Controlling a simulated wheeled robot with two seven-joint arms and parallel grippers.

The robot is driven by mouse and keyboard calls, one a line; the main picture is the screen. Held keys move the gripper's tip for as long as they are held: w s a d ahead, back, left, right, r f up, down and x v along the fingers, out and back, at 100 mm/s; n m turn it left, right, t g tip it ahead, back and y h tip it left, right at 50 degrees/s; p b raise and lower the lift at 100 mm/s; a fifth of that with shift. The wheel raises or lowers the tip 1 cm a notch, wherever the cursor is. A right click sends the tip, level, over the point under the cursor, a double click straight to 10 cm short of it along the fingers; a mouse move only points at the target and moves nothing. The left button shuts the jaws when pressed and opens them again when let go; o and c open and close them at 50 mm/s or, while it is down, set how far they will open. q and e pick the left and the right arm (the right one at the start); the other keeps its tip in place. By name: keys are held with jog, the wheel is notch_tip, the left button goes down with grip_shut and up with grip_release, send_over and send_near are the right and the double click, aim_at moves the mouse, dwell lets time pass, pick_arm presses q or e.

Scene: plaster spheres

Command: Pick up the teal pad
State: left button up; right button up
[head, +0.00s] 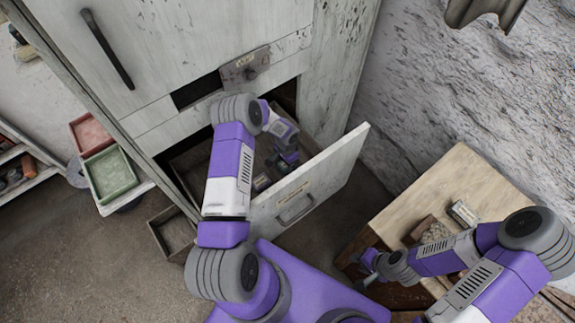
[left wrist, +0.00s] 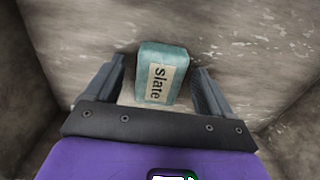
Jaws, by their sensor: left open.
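The teal pad (left wrist: 163,73) is a small teal block with a pale label reading "slate". In the left wrist view it lies on the worn drawer floor (left wrist: 230,40), between and slightly beyond my left gripper's two dark fingers (left wrist: 163,92). The fingers are apart, with a gap on each side of the pad. In the head view my left gripper (head: 287,160) reaches down into the open drawer (head: 325,178), and I cannot make out the pad clearly there. My right gripper (head: 367,270) hangs beside the wooden table at the right, small and partly hidden by its wrist.
A small dark item (head: 262,182) lies in the drawer near its front. The drawer walls stand close around my left gripper. A wooden table (head: 455,180) with small items stands right. Red (head: 90,135) and green (head: 110,174) trays are at left.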

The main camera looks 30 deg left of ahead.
pick_arm(q)
jog(key=c, duration=1.1)
notch_tip(320, 180, up, 10)
jog(key=shift+r+p, duration=0.1)
jog(key=shift+p, duration=1.05)
jog(key=o, duration=0.5)
jog(key=c, duration=0.6)
